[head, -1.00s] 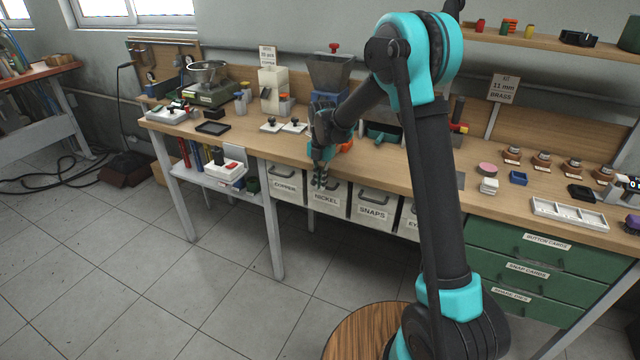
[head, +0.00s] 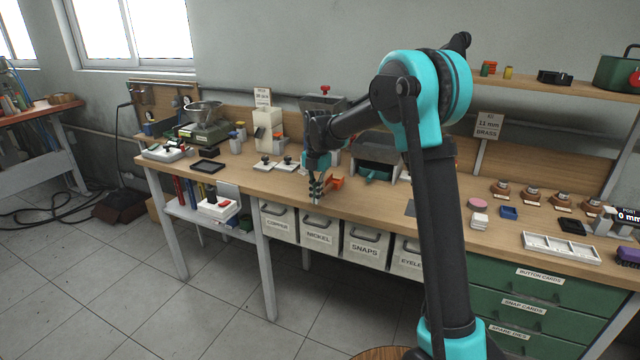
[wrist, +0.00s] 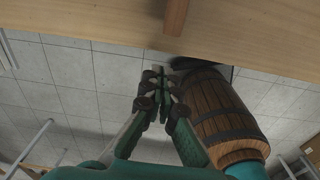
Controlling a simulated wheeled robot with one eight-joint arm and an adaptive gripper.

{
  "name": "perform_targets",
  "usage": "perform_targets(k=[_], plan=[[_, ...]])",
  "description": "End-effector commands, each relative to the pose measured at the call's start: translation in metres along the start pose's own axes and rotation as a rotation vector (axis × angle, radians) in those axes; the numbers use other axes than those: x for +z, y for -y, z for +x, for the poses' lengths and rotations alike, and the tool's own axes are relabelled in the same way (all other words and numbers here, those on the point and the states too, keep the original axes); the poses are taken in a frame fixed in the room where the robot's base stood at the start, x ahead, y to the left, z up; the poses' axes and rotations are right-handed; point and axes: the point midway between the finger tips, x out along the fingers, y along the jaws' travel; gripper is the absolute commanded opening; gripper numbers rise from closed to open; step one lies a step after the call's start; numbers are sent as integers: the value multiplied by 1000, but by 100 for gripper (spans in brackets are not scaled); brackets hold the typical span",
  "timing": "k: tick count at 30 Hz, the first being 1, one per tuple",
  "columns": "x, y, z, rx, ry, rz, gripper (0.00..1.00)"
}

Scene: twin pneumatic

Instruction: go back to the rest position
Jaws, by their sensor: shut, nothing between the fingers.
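My gripper (head: 316,188) points down at the front edge of the long wooden bench (head: 385,208) in the head view, above the NICKEL and SNAPS bins. In the wrist view my gripper (wrist: 160,90) has its fingers together, with nothing between them. The wrist view also shows the bench's wooden surface (wrist: 90,25) along the top, tiled floor and a wooden barrel (wrist: 218,115) beside the fingers. I cannot tell the exact gap between the fingertips and the bench.
An orange part (head: 336,183) lies on the bench just right of my gripper. A hopper machine (head: 322,105) stands behind it. White plates with black knobs (head: 264,161) lie to the left. Labelled bins (head: 319,232) hang under the bench. The floor in front (head: 150,290) is clear.

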Motion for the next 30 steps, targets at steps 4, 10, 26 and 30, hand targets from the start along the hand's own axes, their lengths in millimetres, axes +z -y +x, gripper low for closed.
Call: perform_targets(k=[4,10,26,30], plan=[[-4,44,-4,31,28,263,0],[-24,127,-3,114,69,802,0],[-130,315,57,446,14,2214,0],[-157,345,78,532,-37,2488,0]])
